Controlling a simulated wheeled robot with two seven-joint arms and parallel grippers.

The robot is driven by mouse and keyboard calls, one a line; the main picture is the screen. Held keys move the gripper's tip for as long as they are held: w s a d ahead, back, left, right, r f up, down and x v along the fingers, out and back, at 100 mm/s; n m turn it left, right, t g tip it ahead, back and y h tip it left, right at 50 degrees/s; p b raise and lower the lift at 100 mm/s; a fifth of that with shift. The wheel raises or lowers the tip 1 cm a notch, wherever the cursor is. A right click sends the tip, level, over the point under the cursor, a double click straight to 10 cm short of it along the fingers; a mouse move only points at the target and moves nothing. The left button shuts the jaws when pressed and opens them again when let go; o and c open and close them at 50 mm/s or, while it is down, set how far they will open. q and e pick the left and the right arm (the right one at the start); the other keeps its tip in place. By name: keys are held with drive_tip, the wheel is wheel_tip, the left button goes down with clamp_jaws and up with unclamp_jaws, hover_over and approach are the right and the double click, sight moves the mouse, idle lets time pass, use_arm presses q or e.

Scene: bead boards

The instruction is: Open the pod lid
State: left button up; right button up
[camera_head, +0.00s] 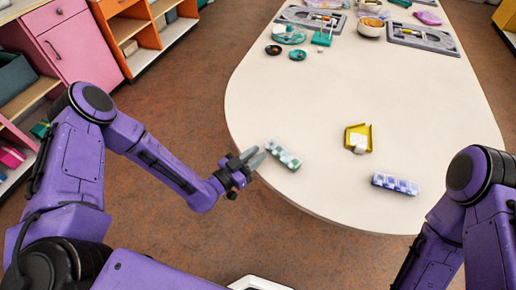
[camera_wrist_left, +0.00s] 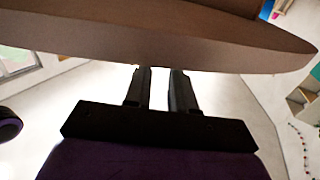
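Two strip-shaped pods with rows of small compartments lie near the table's front edge. One is green and white (camera_head: 283,154), at the left. The other is blue-purple and white (camera_head: 395,184), at the right. The lids are too small to make out as raised or flat. My left gripper (camera_head: 256,157) is at the table's left edge, just left of the green pod, with no clear contact. Its two fingers stand apart with nothing between them in the left wrist view (camera_wrist_left: 160,90). My right gripper is out of view; only its arm shows.
A yellow open tray (camera_head: 358,138) with a white piece stands between and behind the pods. Grey boards (camera_head: 423,37), a bowl (camera_head: 371,28) and teal and dark round dishes (camera_head: 298,54) are at the back of the white table (camera_head: 330,95). Its middle is clear.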

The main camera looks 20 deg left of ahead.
sight(270, 144)
use_arm(q)
drive_tip(key=shift+x, duration=0.85)
drive_tip(key=shift+w+d, duration=0.1)
drive_tip(key=shift+w, duration=0.1)
